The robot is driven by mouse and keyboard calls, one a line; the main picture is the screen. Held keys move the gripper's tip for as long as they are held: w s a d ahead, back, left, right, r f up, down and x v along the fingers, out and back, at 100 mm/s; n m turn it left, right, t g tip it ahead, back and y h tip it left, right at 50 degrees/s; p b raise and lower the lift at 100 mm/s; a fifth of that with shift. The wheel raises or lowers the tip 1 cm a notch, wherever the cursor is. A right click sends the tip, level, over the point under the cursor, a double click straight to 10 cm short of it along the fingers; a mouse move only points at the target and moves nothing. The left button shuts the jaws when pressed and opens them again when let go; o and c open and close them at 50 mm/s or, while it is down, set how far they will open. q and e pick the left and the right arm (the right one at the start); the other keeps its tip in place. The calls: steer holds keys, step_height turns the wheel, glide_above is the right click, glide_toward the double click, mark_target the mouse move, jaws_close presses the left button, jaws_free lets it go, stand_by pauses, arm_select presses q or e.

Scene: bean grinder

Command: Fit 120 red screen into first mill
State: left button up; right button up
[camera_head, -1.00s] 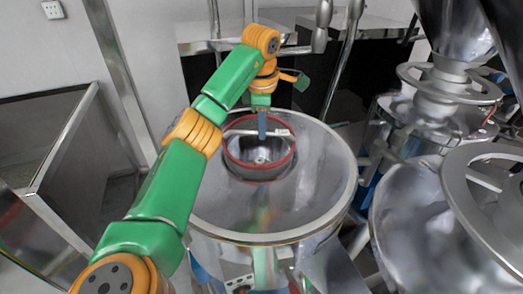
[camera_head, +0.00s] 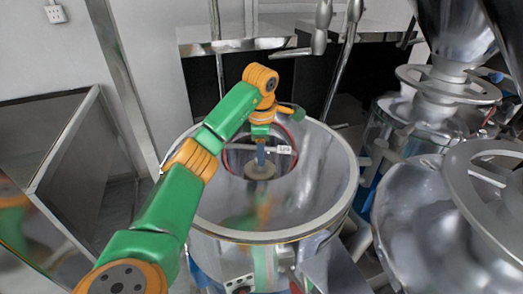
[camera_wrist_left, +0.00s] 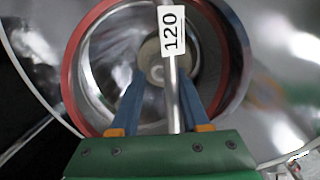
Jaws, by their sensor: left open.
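The red screen, a red ring (camera_head: 295,160) with a crossbar and a white 120 label (camera_head: 279,149), is in the middle of the wide metal bowl of a mill (camera_head: 325,190). My left gripper (camera_head: 261,163) is down over the ring. Its two blue fingers (camera_wrist_left: 160,75) are apart, with the bar passing between them. The fingers hide part of the ring's inside. I cannot tell whether the ring is fully seated. My right gripper is out of view.
Another mill with a round metal ring (camera_head: 448,85) stands at the back right. A large metal bowl (camera_head: 410,220) stands at the front right. A metal-framed box (camera_head: 65,145) stands at the left. A metal shelf (camera_head: 240,45) is behind the mill.

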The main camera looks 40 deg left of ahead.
mark_target(269, 148)
arm_select(q)
steer(key=shift+r, duration=0.1)
stand_by(0.3)
